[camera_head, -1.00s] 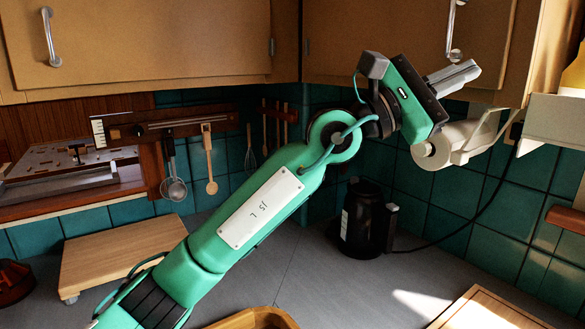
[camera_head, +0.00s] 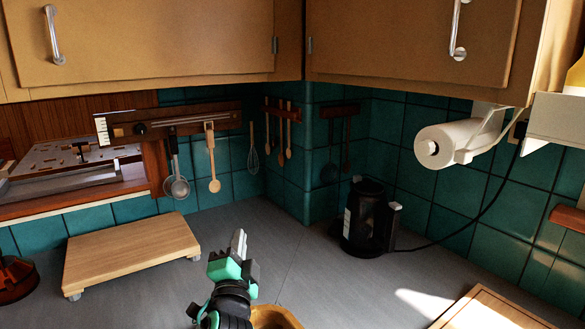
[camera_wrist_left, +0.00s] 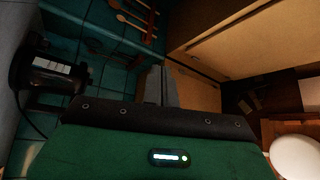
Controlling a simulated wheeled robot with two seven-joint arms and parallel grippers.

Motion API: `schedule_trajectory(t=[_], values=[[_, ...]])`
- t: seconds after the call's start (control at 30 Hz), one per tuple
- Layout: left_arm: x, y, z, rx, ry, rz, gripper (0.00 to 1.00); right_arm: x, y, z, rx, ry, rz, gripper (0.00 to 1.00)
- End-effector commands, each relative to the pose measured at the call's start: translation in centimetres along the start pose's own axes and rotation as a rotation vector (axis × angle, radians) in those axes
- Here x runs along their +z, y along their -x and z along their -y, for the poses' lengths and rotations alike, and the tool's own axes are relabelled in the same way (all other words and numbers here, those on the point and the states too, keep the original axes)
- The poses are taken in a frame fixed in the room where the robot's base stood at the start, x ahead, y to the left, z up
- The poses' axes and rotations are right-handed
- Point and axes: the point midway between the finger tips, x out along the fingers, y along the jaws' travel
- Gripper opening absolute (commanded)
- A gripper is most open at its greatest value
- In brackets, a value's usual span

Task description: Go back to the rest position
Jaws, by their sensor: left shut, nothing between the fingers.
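My left gripper (camera_head: 238,244) is low in the middle of the head view, above the grey counter, with its fingers pointing up. Its fingers are together and hold nothing. In the left wrist view its fingers (camera_wrist_left: 161,86) show closed beyond the dark edge of the gripper body. The rest of my left arm is mostly below the head view's lower edge. My right gripper is in neither view.
A wooden board on feet (camera_head: 130,252) lies left on the counter. A black kettle (camera_head: 367,218) stands in the corner. A paper towel roll (camera_head: 447,143) hangs at right. Cupboards (camera_head: 150,45) hang above. A wooden bowl (camera_head: 275,317) sits close to my left gripper.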

Motion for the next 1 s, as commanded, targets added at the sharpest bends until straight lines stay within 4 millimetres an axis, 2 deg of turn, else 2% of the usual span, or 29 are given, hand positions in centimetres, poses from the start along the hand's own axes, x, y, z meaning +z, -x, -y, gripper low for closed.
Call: schedule_trajectory(t=[0.03, 0.17, 0.2, 0.37, 0.5, 0.6, 0.7, 1.0], values=[[2.4, 1.7, -2.1, 0.071, 0.062, 0.062, 0.00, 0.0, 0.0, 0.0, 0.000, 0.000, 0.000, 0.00], [7.8, 6.2, -6.6, 0.241, 0.223, 0.225, 0.00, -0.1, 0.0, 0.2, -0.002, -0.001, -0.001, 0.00], [9.2, 7.9, -7.9, 0.292, 0.269, 0.277, 0.00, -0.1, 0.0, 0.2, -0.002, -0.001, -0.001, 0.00], [14.3, 15.4, -12.4, 0.486, 0.438, 0.492, 0.00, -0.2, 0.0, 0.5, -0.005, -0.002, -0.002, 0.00], [17.5, 23.0, -15.3, 0.645, 0.566, 0.690, 0.00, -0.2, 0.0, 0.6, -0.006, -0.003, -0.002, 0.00], [19.1, 28.3, -16.4, 0.747, 0.639, 0.825, 0.00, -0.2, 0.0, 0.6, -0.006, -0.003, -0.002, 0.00], [19.9, 32.7, -16.9, 0.825, 0.691, 0.935, 0.00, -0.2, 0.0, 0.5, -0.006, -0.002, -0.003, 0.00], [20.8, 42.4, -16.7, 0.992, 0.778, 1.184, 0.00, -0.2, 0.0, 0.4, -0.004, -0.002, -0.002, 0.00]])
